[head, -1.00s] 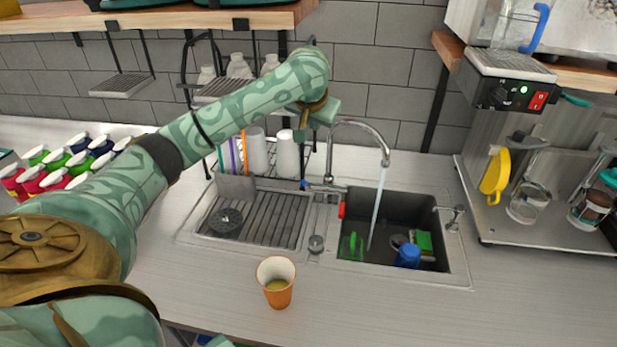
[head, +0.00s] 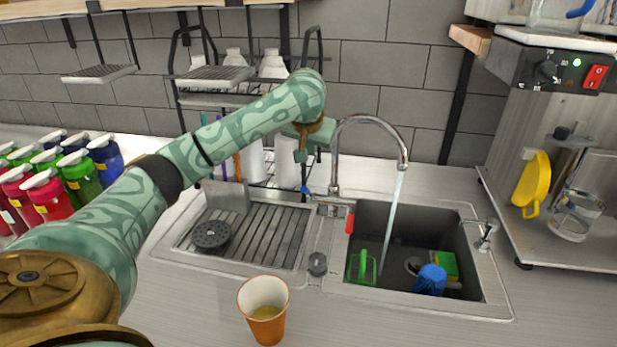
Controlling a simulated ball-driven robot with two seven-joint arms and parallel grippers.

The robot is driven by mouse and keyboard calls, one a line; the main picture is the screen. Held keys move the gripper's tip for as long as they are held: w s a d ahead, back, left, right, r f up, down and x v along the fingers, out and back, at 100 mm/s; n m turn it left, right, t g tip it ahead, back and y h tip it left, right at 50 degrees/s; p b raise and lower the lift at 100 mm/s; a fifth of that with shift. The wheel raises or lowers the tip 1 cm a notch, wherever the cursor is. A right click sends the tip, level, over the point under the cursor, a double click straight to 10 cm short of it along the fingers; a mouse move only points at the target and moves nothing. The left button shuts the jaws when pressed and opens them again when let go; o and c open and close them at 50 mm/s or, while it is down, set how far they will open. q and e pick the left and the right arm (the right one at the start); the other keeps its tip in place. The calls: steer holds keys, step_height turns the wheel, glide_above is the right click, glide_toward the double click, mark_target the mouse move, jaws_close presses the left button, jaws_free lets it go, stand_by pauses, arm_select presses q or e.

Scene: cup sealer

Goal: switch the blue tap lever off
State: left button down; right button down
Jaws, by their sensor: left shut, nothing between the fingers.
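The chrome tap (head: 336,150) arches over the sink basin, and a stream of water (head: 391,215) runs from its spout. The small blue lever (head: 306,190) is on the left side of the tap's base. A red lever (head: 350,222) is on the right side and points down. My left gripper (head: 301,157) is shut and empty. It points down just above the blue lever in the picture, with a small gap between them. I cannot tell whether it is directly over the lever or behind it. My right gripper is not in view.
A dish rack (head: 215,98) with white bottles and cups stands behind my left arm. The basin (head: 460,220) holds a blue cup (head: 430,279), a sponge (head: 445,263) and a green item (head: 361,267). An orange cup (head: 266,322) stands on the front counter.

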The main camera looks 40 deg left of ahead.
arm_select(q)
steer(key=shift+w+a+f+b, duration=0.4)
steer(key=shift+f+b, duration=0.45)
steer(key=shift+f, duration=1.05)
steer(key=shift+w+a+f+b, duration=0.35)
steer(key=shift+f+b, duration=0.55)
steer(key=shift+f, duration=0.95)
steer(key=shift+w+a+f+b, duration=0.25)
steer(key=shift+a+f+b, duration=0.45)
steer(key=shift+f, duration=1.2)
steer(key=shift+d, duration=0.2)
